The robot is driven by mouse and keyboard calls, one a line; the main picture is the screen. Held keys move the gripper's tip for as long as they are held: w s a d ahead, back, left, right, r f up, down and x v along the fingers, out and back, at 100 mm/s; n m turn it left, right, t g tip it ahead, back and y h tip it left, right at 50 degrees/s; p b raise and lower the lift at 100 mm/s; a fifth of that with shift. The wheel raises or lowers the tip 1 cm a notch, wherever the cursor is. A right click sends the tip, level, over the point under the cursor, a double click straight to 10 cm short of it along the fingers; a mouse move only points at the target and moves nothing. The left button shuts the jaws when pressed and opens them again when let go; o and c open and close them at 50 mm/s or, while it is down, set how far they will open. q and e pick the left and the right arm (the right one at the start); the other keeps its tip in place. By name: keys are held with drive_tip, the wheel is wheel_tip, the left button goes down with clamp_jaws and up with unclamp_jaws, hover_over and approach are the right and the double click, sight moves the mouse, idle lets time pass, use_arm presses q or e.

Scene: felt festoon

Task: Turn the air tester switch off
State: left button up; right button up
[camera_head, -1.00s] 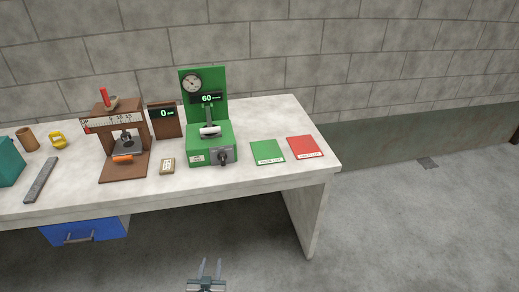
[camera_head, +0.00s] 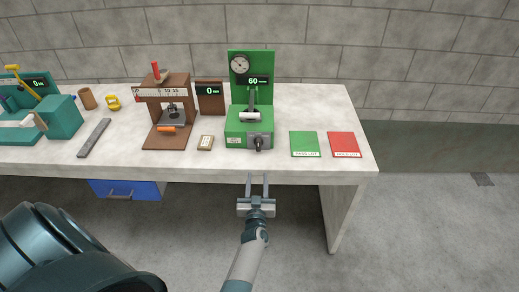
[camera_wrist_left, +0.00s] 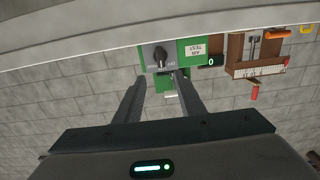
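The green air tester (camera_head: 238,128) stands on the table, with a round dial and a display reading 60 on its upright back panel. Its switch (camera_head: 258,142) is a dark knob on a grey plate at the lower front. The switch also shows in the left wrist view (camera_wrist_left: 160,58), upside down, beside a white label; its small lettering is too blurred to read surely. My left gripper (camera_head: 257,177) is open and empty, in front of the table edge and below the switch. In the left wrist view its two fingers (camera_wrist_left: 159,82) are spread, with the switch beyond them. My right gripper is out of view.
A green card (camera_head: 305,144) and a red card (camera_head: 344,145) lie right of the tester. Left of it are a small labelled block (camera_head: 205,143), a brown press-like stand (camera_head: 165,141), a dark bar (camera_head: 94,138) and a teal device (camera_head: 62,120). A blue drawer (camera_head: 127,190) hangs below the table.

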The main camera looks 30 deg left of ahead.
sight(258, 147)
use_arm(q)
drive_tip(key=b+x, duration=0.8)
drive_tip(key=x, duration=0.7)
drive_tip(key=shift+w+f, duration=0.2)
drive_tip(key=shift+b+x, duration=0.55)
drive_tip(key=shift+x, duration=0.3)
drive_tip(key=shift+r, duration=0.2)
clamp_jaws()
